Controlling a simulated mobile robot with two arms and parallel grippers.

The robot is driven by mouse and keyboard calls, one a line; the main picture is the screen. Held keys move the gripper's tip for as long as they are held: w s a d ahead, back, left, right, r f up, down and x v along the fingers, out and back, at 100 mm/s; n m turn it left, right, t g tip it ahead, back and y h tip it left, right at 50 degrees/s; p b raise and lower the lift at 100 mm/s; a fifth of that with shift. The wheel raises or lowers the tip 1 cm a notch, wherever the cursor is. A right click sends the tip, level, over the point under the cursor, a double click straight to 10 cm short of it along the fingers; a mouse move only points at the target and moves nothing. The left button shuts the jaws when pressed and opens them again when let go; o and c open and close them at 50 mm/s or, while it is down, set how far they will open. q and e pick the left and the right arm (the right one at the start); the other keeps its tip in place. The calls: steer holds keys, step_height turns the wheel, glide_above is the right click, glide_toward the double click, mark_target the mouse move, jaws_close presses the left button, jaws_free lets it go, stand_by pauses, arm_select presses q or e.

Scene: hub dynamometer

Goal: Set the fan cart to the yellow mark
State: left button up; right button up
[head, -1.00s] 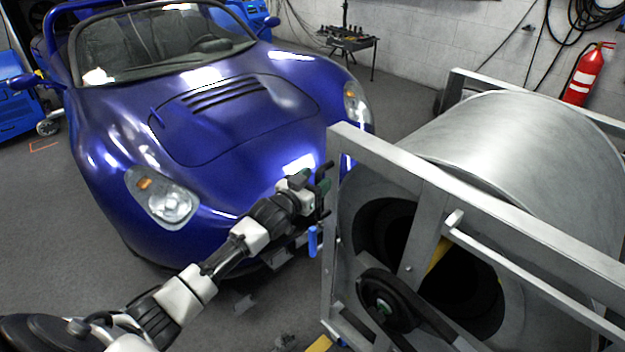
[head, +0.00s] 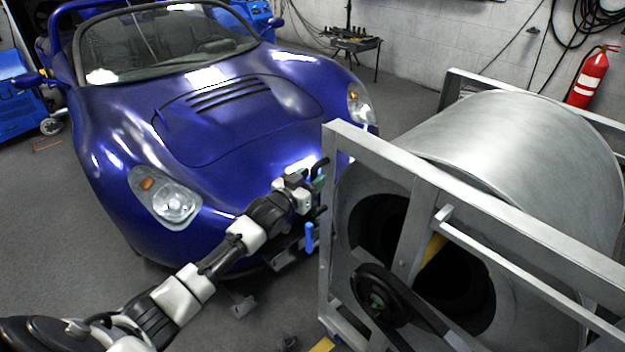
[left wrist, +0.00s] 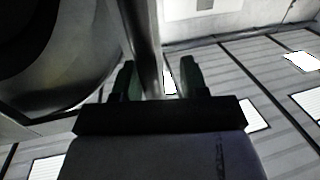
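The fan cart is a large grey metal drum (head: 520,150) in a grey square-tube frame (head: 450,180) at the right of the head view. A yellow mark (head: 322,345) shows on the floor at the bottom edge, partly cut off, beside the cart's lower corner. My left gripper (head: 320,187) is at the frame's near left upright. In the left wrist view its dark green fingers (left wrist: 160,82) stand apart, with a grey metal tube (left wrist: 148,45) running between them and a gap at the tube's right. A blue handle (head: 309,237) hangs just below the gripper. My right gripper is out of view.
A blue sports car (head: 200,130) stands close to the left of the cart, its nose behind my left arm. A black pulley wheel (head: 378,298) is on the cart's front. A red fire extinguisher (head: 590,78) hangs on the back wall. Grey floor (head: 60,240) is free at left.

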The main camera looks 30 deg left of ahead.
arm_select(q)
steer(key=shift+d, duration=0.15)
steer(key=s+a, duration=0.1)
steer(key=s, duration=0.9)
steer(key=shift+s+a, duration=0.4)
steer(key=shift+f, duration=0.1)
